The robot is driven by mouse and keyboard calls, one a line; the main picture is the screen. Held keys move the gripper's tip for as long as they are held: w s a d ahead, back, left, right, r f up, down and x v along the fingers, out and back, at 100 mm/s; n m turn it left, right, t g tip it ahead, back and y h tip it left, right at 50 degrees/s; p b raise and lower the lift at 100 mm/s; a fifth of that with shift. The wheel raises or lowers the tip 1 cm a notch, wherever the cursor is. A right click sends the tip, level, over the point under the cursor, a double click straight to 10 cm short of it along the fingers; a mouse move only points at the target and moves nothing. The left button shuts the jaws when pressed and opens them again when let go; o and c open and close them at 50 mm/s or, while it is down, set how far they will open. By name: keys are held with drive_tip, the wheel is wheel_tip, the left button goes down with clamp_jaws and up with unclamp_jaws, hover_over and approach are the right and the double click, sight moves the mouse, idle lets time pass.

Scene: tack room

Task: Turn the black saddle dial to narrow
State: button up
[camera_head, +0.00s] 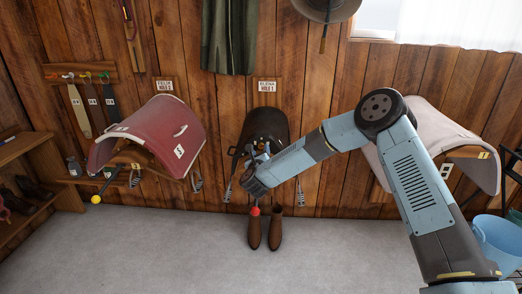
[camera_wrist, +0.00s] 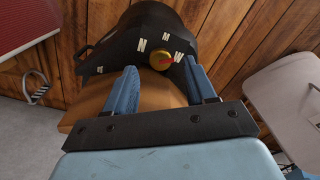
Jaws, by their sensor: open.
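The black saddle (camera_head: 266,125) sits on a wall rack in the middle of the head view, partly hidden by my arm. In the wrist view the black saddle (camera_wrist: 115,45) fills the top centre. Its dial (camera_wrist: 161,60) is a round brass-coloured knob with a red pointer, and small white labels are set around it. The dial appears between and beyond the fingertips, and I see no contact.
A red saddle (camera_head: 160,130) hangs to the left and a white saddle (camera_head: 445,140) to the right. Brown boots (camera_head: 265,230) stand on the floor below the black saddle. Stirrups (camera_head: 197,180) hang beside the racks. A blue bucket (camera_head: 497,240) stands at right. The grey floor (camera_head: 170,250) is mostly clear.

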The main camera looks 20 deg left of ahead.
sight(261, 146)
drive_tip(key=shift+x, duration=1.55)
drive_tip(key=shift+c, duration=0.4)
drive_tip(key=c, duration=0.9)
drive_tip(key=shift+c, duration=0.2)
